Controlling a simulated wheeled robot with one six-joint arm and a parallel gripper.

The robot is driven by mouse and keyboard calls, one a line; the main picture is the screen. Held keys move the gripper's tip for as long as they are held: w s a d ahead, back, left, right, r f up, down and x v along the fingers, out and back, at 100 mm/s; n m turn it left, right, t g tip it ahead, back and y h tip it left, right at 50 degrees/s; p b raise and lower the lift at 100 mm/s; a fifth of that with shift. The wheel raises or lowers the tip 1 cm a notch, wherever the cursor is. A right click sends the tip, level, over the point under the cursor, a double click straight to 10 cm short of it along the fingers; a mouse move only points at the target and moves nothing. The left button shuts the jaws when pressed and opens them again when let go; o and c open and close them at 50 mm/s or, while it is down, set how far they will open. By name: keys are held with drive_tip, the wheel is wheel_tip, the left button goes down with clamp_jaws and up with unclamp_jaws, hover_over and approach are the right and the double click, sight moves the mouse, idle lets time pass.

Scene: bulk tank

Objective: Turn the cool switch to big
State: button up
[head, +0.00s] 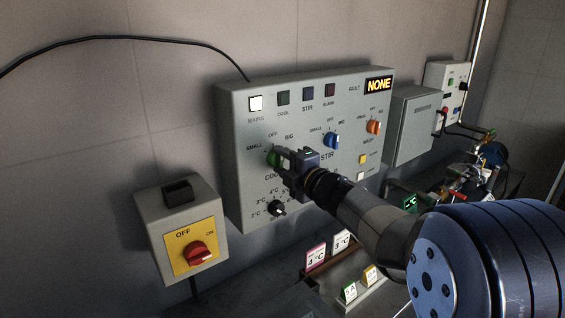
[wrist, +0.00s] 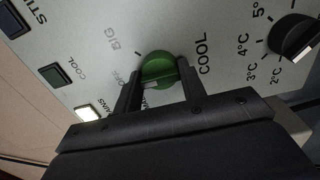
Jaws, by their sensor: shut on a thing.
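The cool switch is a green round knob (head: 273,158) on the grey control panel, with SMALL, OFF and BIG printed around it. In the wrist view the green knob (wrist: 158,68) sits between my two fingers, with the words BIG and COOL on the panel near it. My gripper (head: 282,161) is shut on the knob at the panel face and hides part of it in the head view; it also shows in the wrist view (wrist: 160,88). I cannot tell which printed position the knob points to.
The grey panel (head: 235,180) also carries a blue stir knob (head: 331,141), an orange knob (head: 374,127) and a black temperature dial (head: 277,208) below my gripper. The MAINS lamp (head: 255,103) is lit; the fault display (head: 379,84) reads NONE.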

drive_tip(key=m+p, duration=0.3)
drive_tip(key=m, duration=0.2)
drive_tip(key=shift+r+p, duration=0.15)
drive_tip(key=shift+p, duration=0.15)
drive_tip(key=shift+m+p, duration=1.2)
drive_tip(key=shift+m, duration=1.2)
drive_tip(key=shift+f, duration=0.2)
drive_tip(key=o, duration=1)
drive_tip(key=shift+c, duration=0.2)
drive_tip(key=b+v, duration=0.1)
drive_tip(key=v, duration=1)
